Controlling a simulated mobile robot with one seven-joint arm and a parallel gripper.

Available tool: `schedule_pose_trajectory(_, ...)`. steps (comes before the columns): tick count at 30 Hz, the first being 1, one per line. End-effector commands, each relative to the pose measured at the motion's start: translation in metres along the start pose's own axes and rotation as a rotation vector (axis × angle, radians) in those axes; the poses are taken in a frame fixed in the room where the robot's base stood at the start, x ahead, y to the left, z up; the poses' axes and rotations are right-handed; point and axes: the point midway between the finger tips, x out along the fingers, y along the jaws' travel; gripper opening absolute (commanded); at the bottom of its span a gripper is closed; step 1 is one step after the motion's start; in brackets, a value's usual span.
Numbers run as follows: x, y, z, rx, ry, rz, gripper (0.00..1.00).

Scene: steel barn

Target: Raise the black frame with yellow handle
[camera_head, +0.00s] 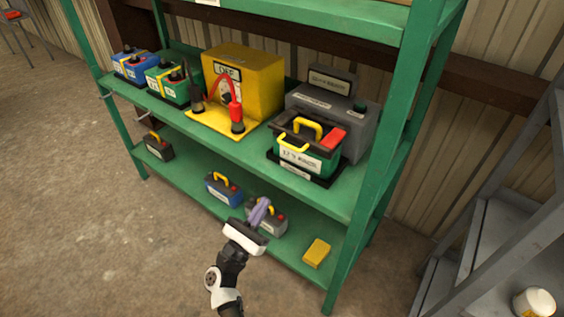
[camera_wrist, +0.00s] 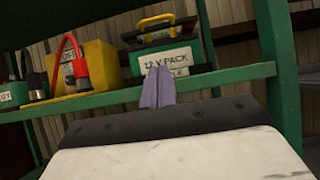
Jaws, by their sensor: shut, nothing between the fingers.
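The black frame with a yellow handle (camera_head: 297,127) sits over a green and black battery pack (camera_head: 303,158) on the upper green shelf, toward its right end. A red block shows at the frame's right side. In the wrist view the frame (camera_wrist: 158,34) is above and behind my fingertips, and the label on the pack (camera_wrist: 170,60) reads "12 V PACK". My gripper (camera_head: 258,212) is shut and empty, with purple fingers, in front of the shelf and below the pack's level. The fingers (camera_wrist: 157,88) are apart from the frame in the wrist view.
A grey box (camera_head: 358,125) stands right behind the pack. A yellow box (camera_head: 255,82) with red and black clamps stands to its left, then green and blue batteries. Smaller batteries and a yellow block (camera_head: 316,253) lie on the lower shelf. A green post (camera_head: 385,165) is at the right.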

Motion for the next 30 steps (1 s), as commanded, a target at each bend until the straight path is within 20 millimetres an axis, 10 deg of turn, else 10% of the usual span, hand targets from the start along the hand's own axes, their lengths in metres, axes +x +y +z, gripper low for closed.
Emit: schedule_pose_trajectory(30, 0.128, 0.001, 0.029, -0.001, -0.003, 0.003, 0.0)
